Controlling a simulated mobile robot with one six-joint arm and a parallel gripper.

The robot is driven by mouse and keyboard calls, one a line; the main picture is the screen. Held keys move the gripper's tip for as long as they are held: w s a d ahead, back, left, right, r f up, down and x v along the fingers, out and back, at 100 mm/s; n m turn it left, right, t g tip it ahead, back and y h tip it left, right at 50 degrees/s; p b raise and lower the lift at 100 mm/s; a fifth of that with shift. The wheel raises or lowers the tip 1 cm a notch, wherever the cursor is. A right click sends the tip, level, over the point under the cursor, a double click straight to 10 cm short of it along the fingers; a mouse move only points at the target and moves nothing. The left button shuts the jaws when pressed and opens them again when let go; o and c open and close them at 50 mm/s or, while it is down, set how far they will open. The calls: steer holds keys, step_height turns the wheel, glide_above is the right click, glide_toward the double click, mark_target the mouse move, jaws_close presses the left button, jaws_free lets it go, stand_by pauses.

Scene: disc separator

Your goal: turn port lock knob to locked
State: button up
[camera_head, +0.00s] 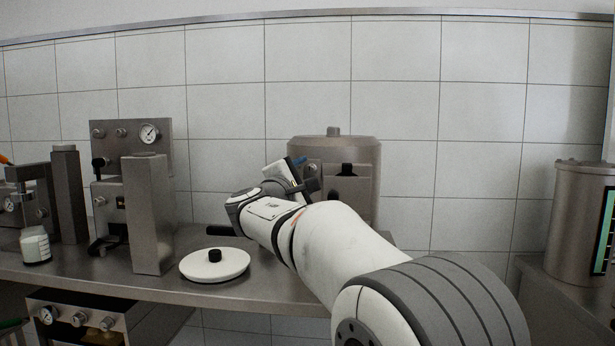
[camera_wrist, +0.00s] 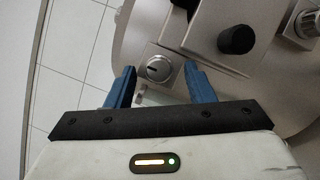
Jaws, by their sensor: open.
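In the wrist view a small round metal knob (camera_wrist: 159,68) with a dark pointer line sits on a square plate on the steel separator. It lies between and just beyond the blue fingertips of my gripper (camera_wrist: 158,80), which is open and empty. I cannot tell whether the fingers touch the knob's plate. In the head view the separator (camera_head: 350,150) is a wide steel drum at the back of the bench, and my gripper (camera_head: 300,165) is at its front left. The knob is hidden there behind my arm and gripper.
A white lid (camera_head: 214,265) with a black handle lies on the bench. A steel column (camera_head: 150,215) and a gauge panel (camera_head: 130,135) stand left.

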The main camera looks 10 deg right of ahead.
steer(key=v, duration=0.8)
steer(key=shift+d+p, duration=0.1)
steer(key=shift+p, duration=0.2)
steer(key=s+d+f+m+g+y+p, duration=0.2)
steer(key=s+d+f+m+g+p, duration=0.1)
steer(key=s+d+g+p, duration=0.25)
steer(key=s+d+f+m+g+y+p, duration=0.25)
steer(key=s+d+m+g+p, duration=0.2)
steer(key=s+p, duration=0.25)
steer(key=s+a+f+m+g+y+p, duration=0.1)
steer(key=s+m+y+p, duration=0.3)
steer(key=s, duration=0.5)
steer(key=s+a+f+m+g+y+p, duration=0.2)
steer(key=s+a+f+m+y+p, duration=0.1)
steer(key=s+p, duration=0.5)
steer(key=shift+s+a+f+m+y, duration=0.25)
steer(key=shift+s+a+m+y, duration=0.2)
steer(key=shift+s, duration=0.3)
steer(key=shift+o, duration=0.2)
stand_by(0.5)
